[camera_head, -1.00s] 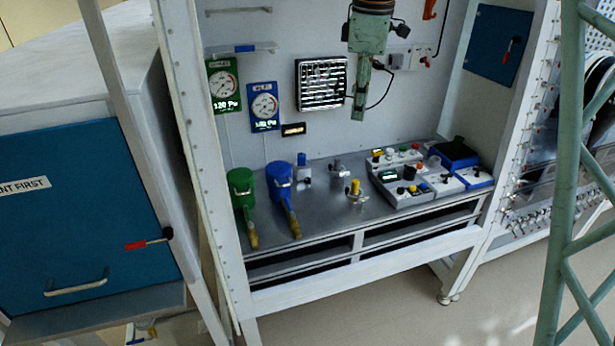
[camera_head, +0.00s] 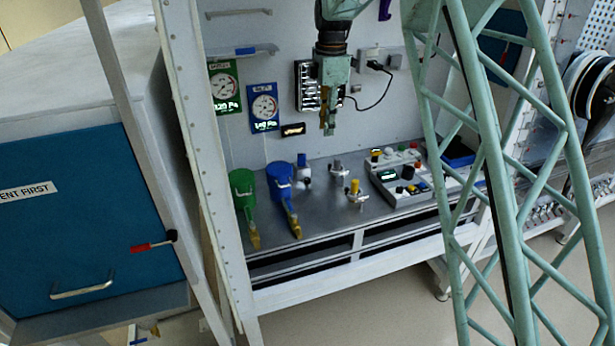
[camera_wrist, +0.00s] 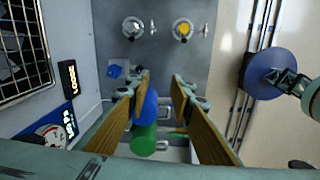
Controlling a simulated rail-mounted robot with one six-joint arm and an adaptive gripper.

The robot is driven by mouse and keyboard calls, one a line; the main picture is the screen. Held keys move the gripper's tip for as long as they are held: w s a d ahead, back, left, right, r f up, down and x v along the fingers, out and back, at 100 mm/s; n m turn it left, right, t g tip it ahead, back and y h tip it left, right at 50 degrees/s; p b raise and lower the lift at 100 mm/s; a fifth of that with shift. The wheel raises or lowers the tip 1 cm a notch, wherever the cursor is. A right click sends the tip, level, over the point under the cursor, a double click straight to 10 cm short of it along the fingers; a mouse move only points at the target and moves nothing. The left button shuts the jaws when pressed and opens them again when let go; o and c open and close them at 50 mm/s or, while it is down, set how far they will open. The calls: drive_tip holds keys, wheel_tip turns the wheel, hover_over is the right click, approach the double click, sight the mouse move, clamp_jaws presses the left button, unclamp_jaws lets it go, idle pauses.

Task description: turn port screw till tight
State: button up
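Two small metal port fittings stand on the steel bench. One has a yellow screw knob (camera_head: 354,187) and the other a grey one (camera_head: 338,168); which is the task's port screw I cannot tell. In the wrist view the grey knob (camera_wrist: 132,27) and the yellow knob (camera_wrist: 182,29) lie beyond the fingertips, near the top edge. My gripper (camera_head: 328,130) hangs above the bench, apart from both knobs. In the wrist view my gripper (camera_wrist: 163,88) shows two separated, tan-padded fingers with nothing held between them.
A blue canister (camera_head: 281,182) and a green canister (camera_head: 242,187) with tan handles stand left on the bench. A small blue-topped fitting (camera_head: 303,168) is behind them. A control box (camera_head: 400,185) stands right. Gauges (camera_head: 264,107) and a vent panel (camera_head: 304,88) line the back wall.

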sight(308, 179)
drive_tip(key=w+a+f+n, duration=0.2)
drive_tip(key=w+a+f, duration=0.1)
drive_tip(key=f, duration=0.3)
drive_tip(key=w+a+f+n+p, duration=0.1)
drive_tip(key=w+a+f+n, duration=0.1)
drive_tip(key=f, duration=0.4)
drive_tip(key=shift+w+a+f+g, duration=0.3)
drive_tip(key=shift+w+a+f, duration=0.1)
drive_tip(key=shift+w+a, duration=0.45)
drive_tip(key=shift+f, duration=0.15)
drive_tip(key=shift+f+p, duration=0.3)
drive_tip(key=shift+f, duration=6.4)
drive_tip(key=c, duration=0.6)
drive_tip(key=shift+o, duration=0.2)
